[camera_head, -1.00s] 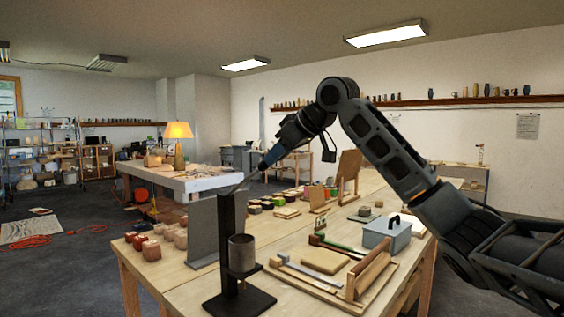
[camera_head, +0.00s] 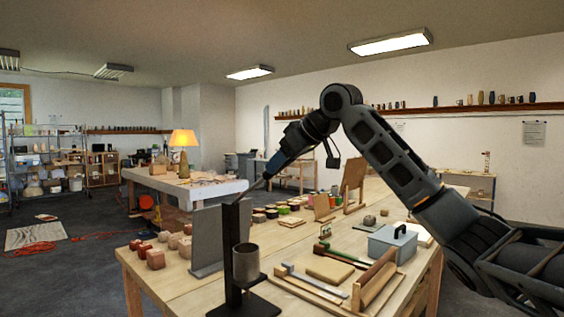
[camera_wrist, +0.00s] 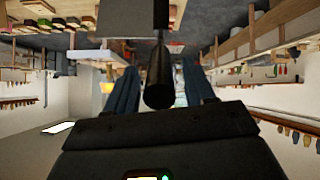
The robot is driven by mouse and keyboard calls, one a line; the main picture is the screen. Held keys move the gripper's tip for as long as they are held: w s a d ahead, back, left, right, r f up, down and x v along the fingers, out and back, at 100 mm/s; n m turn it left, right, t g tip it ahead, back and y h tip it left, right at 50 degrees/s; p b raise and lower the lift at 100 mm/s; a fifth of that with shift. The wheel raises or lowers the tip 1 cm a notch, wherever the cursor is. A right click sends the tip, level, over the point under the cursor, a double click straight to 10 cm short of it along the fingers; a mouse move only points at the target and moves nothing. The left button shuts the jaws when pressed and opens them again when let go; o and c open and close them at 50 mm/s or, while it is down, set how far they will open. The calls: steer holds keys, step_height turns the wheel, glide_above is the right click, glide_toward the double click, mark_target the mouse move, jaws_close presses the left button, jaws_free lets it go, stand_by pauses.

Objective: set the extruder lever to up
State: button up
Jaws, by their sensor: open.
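The extruder (camera_head: 231,250) is a black upright post on a dark base plate, with a grey cylinder (camera_head: 246,265) on its side. Its lever (camera_head: 252,194) is a thin dark rod that slopes up from the post's top toward my gripper (camera_head: 269,174). In the wrist view the dark round end of the lever (camera_wrist: 159,82) lies between the two blue fingers of my gripper (camera_wrist: 160,70). The fingers are apart, with a gap on each side of the lever. The head view is too small to show the fingers clearly.
A grey upright panel (camera_head: 208,240) stands just behind the extruder. The workbench (camera_head: 165,283) also holds several small blocks, a grey lidded box (camera_head: 392,243) and a wooden jig (camera_head: 375,284) to the right. A lamp (camera_head: 183,139) stands on a farther table.

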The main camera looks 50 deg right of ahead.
steer(key=b+v, duration=0.1)
steer(key=v, duration=0.6)
steer(key=shift+s+r+b, duration=0.25)
steer(key=shift+s+b, duration=0.05)
steer(key=shift+b, duration=0.1)
steer(key=shift+s+d, duration=0.1)
